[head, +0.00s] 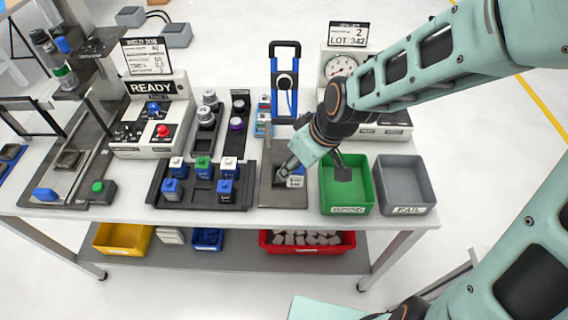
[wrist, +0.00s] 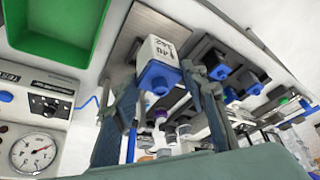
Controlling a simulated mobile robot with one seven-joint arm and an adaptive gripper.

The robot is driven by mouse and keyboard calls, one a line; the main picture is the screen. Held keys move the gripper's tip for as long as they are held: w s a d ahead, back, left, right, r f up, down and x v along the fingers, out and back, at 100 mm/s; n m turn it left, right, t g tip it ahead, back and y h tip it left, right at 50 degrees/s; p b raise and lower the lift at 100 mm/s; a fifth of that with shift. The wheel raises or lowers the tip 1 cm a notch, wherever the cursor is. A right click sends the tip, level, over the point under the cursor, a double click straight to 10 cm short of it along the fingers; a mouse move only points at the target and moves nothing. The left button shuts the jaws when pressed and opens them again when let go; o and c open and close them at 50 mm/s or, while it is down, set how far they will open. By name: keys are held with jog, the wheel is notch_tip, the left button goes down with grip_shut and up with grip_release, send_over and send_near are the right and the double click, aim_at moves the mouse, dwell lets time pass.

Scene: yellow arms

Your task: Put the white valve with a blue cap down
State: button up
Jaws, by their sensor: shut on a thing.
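The white valve with a blue cap (head: 296,181) is at my gripper (head: 305,166), over the dark grey plate (head: 270,197) between the black rack and the green bin. In the wrist view the valve (wrist: 160,52) shows its white labelled body and blue cap, with the fingers of my gripper (wrist: 163,78) on both sides of the cap. The gripper is shut on it. The valve's underside is hidden, so I cannot tell whether it touches the plate.
A black rack (head: 152,199) with several capped valves stands left of the plate. The green bin (head: 328,200) and grey bin (head: 420,194) stand right of it. The plate's front is clear.

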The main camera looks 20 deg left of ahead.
jog(key=w+a+f, duration=0.1)
jog(key=w+f, duration=0.1)
jog(key=w+a+f+b, duration=0.1)
jog(key=w+a+f, duration=0.1)
jog(key=w+f, duration=0.1)
jog(key=w+a+f+b, duration=0.1)
jog(key=w+a+f, duration=0.1)
jog(key=f, duration=0.1)
jog(key=shift+w+a+f, duration=0.1)
jog(key=shift+w, duration=0.3)
jog(key=shift+f, duration=1.35)
jog(key=shift+f+b, duration=0.15)
jog(key=shift+b, duration=0.2)
jog(key=o, duration=1.2)
jog(key=shift+c, duration=0.2)
